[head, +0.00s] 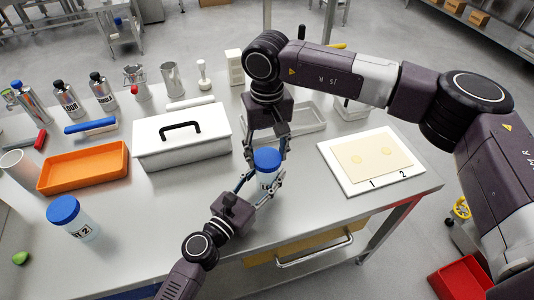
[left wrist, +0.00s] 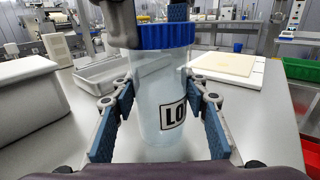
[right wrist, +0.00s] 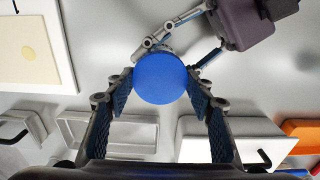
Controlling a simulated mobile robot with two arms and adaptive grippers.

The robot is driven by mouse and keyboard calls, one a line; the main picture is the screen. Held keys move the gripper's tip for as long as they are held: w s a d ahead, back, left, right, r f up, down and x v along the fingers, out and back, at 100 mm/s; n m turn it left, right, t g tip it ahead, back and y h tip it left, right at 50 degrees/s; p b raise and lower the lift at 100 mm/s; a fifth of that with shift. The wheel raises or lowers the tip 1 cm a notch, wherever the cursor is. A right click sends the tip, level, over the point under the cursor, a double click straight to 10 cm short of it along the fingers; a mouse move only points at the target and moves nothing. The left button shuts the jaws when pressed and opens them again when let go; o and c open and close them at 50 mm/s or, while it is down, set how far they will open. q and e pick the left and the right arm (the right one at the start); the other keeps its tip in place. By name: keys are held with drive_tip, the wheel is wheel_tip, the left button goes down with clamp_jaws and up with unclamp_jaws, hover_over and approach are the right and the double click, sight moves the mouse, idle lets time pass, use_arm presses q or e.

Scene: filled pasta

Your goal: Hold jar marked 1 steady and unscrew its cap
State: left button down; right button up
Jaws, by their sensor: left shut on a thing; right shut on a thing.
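A clear jar (head: 265,183) with a blue cap (head: 267,159) stands upright near the table's front edge. Its label (left wrist: 172,114) is partly hidden in the left wrist view and reads "LO"; no number 1 can be read. My left gripper (left wrist: 158,95) is shut on the jar's body from the front. My right gripper (right wrist: 160,82) comes down from above and is shut on the cap, which shows as a full blue disc in the right wrist view. The cap sits on the jar's top. A second blue-capped jar (head: 75,220) stands at the front left.
A white lidded box (head: 181,151) and an orange tray (head: 53,180) are to the left. A grey tray (head: 310,123) lies behind the jar. Bare table lies in front.

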sight(267, 158)
drive_tip(key=shift+r, duration=0.95)
drive_tip(key=shift+r, duration=2)
use_arm(q)
drive_tip(key=c, duration=1)
unclamp_jaws()
drive_tip(key=shift+c, duration=0.2)
